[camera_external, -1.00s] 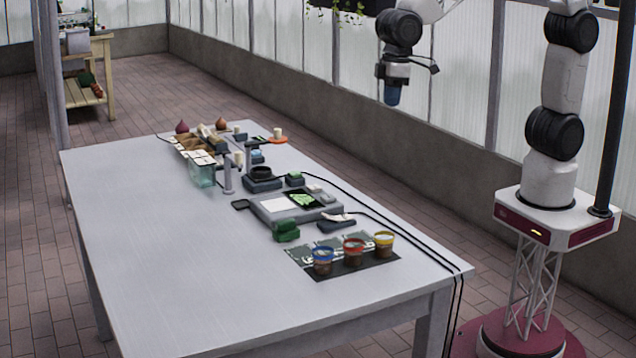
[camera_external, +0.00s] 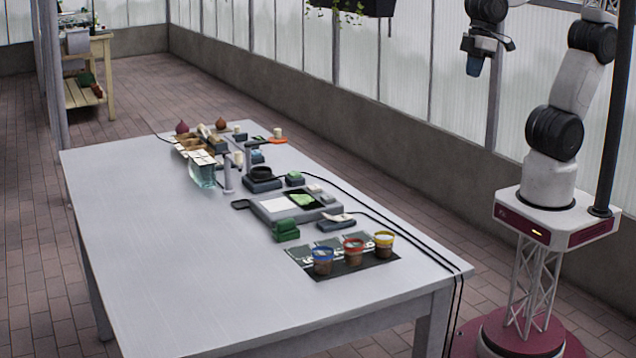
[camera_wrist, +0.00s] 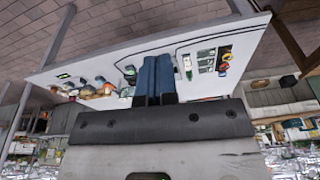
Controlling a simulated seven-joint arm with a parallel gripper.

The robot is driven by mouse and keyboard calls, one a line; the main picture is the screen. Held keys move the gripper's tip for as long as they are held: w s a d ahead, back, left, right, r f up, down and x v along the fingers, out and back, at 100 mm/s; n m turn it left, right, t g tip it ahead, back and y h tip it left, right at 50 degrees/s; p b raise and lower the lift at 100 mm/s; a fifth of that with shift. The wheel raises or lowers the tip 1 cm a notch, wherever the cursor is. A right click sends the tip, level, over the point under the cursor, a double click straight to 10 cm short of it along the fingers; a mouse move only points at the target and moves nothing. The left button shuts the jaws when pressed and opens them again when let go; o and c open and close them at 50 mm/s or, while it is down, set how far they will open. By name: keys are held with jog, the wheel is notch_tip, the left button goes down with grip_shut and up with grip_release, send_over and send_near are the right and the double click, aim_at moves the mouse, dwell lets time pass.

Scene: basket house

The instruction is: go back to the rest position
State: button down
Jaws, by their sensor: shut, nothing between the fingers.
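My gripper (camera_external: 474,66) hangs high in the air in the external view, right of and above the far side of the white table (camera_external: 150,260), pointing down and touching nothing. In the wrist view its two blue fingers (camera_wrist: 155,80) are together, with nothing seen between them. The arm is drawn back towards its base on the right.
Three pots with blue, red and yellow rims, among them the red-rimmed pot (camera_external: 353,252), stand on a dark mat at the table's right end. A grey device (camera_external: 268,210), a green block (camera_external: 286,230) and a clear container (camera_external: 203,176) stand further left. The table's front left is bare.

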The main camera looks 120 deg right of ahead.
jog(key=s+f+n, duration=0.1)
jog(key=s, duration=0.7)
jog(key=shift+a, duration=0.2)
